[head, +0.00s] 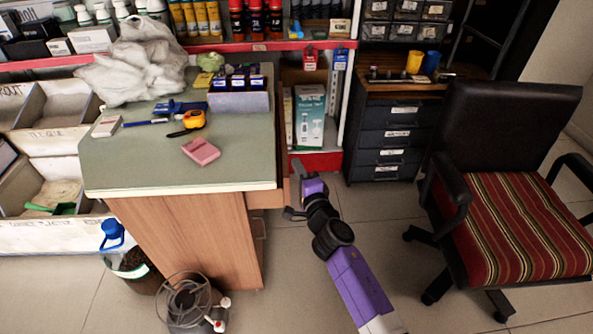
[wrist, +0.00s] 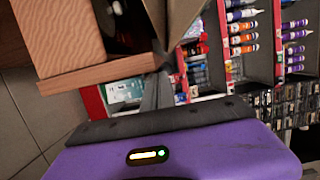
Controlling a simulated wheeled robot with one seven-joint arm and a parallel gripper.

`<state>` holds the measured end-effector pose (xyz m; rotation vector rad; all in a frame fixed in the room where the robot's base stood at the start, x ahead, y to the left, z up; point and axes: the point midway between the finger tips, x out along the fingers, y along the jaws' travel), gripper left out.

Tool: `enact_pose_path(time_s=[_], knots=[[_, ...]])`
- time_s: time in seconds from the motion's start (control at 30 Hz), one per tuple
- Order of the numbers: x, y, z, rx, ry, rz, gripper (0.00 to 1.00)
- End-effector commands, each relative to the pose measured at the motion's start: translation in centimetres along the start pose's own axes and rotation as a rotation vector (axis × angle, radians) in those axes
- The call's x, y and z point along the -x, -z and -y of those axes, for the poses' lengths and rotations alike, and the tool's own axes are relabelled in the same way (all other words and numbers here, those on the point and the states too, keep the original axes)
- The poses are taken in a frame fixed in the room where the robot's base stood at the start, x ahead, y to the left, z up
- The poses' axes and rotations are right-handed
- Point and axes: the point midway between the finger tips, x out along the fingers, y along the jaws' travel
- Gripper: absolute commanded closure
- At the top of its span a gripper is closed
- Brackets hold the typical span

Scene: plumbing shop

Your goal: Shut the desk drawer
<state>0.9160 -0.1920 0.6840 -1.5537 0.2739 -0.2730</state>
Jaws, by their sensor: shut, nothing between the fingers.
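The desk (head: 185,235) has a green top and wooden sides and stands left of centre in the head view. Its wooden drawer (head: 266,199) sticks out from the desk's right side, just under the top, so it is open. In the wrist view the drawer (wrist: 100,75) is at the upper left, with dark contents partly visible inside. My gripper (head: 298,168) is just right of the drawer in the head view. In the wrist view its shut, empty fingers (wrist: 158,92) are close to the drawer's edge; I cannot tell whether they touch it.
A black office chair (head: 520,215) with a striped seat stands at the right. A dark drawer cabinet (head: 390,140) and red-edged shelves are behind.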

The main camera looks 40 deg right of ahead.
Motion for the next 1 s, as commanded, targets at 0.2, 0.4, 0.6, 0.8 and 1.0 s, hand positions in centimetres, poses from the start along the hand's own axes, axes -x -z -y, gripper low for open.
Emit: enact_pose_path(time_s=[0.2, 0.4, 0.6, 0.8, 1.0], knots=[[-0.1, -0.4, 0.1, 0.0, 0.001, 0.0, 1.0], [-0.1, -0.4, 0.1, -0.001, 0.001, 0.0, 1.0], [-0.6, -2.2, -0.2, -0.001, 0.008, 0.0, 1.0], [-1.1, -4.4, -0.2, -0.002, 0.005, 0.002, 1.0], [-1.2, -4.9, 0.1, -0.001, 0.0, 0.001, 1.0]])
